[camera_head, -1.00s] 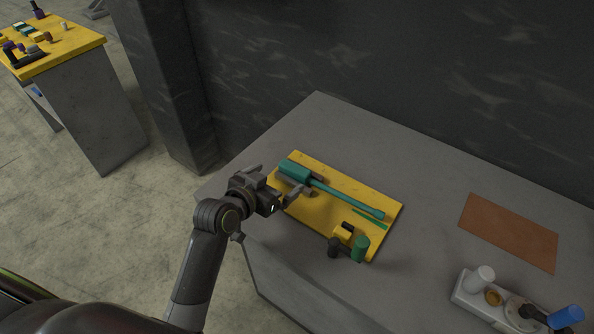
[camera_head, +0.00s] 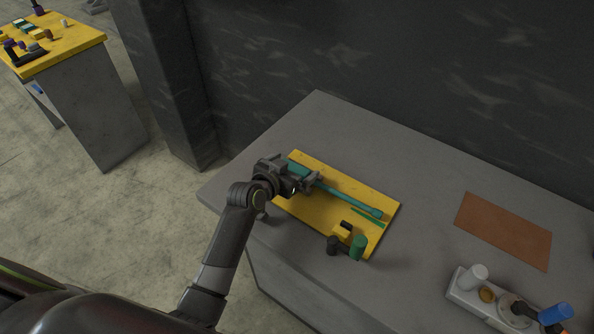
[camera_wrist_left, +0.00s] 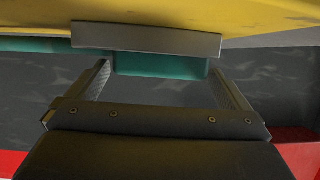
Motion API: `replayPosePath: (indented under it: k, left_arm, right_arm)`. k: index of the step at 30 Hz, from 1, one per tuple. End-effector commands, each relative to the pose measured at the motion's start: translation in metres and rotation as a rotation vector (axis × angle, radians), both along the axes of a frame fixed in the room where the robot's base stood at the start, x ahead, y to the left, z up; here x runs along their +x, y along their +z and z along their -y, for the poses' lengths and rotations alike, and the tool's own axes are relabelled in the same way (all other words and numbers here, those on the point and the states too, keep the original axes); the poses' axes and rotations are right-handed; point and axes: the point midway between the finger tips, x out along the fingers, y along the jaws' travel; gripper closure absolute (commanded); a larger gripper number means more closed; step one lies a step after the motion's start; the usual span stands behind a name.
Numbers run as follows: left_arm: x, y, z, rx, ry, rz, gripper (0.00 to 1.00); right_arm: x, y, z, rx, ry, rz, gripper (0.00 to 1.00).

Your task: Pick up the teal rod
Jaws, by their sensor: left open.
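The teal rod (camera_head: 345,198) lies on the yellow board (camera_head: 300,215) on the grey table; its thick end is mostly hidden behind my left gripper in the head view. My left gripper (camera_head: 300,177) is open at that thick end. In the left wrist view the teal thick part (camera_wrist_left: 160,64) shows between the two spread fingers of my gripper (camera_wrist_left: 160,85), beneath a grey block (camera_wrist_left: 145,39). I cannot tell whether the fingers touch it. My right gripper is not in view.
A green cylinder (camera_head: 358,247) and a black part (camera_head: 333,245) stand at the board's near corner. A brown mat (camera_head: 503,230) lies to the right, with a white holder (camera_head: 465,294) nearer. A yellow-topped table (camera_head: 70,45) stands far left. A dark wall is behind.

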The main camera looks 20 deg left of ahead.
Motion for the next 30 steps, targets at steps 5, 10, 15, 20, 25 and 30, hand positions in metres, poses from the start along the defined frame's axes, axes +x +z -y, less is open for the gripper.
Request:
replayPosePath:
  k: [5, 10, 15, 20, 25, 30]
  left_arm:
    - [0.0, 0.0, 0.0, 0.0, 0.0, 0.0, 0.0]
    - [0.0, 0.0, 0.0, 0.0, 0.0, 0.0, 0.18]
    - [0.0, 0.0, 0.0, 0.0, 0.0, 0.0, 0.41]
    - [0.0, 0.001, 0.0, 0.0, 0.001, 0.003, 0.57]
    - [0.0, 0.002, 0.0, 0.0, 0.001, 0.003, 0.57]
    - [0.001, 0.02, 0.0, -0.001, -0.001, 0.008, 0.57]
  right_arm:
    - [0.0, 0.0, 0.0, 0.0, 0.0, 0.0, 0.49]
    - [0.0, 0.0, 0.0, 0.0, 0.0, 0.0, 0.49]
    - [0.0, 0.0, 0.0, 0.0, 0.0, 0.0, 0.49]
    - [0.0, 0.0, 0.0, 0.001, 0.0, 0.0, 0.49]
    - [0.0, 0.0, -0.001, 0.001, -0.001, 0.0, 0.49]
    - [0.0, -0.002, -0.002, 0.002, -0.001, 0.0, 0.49]
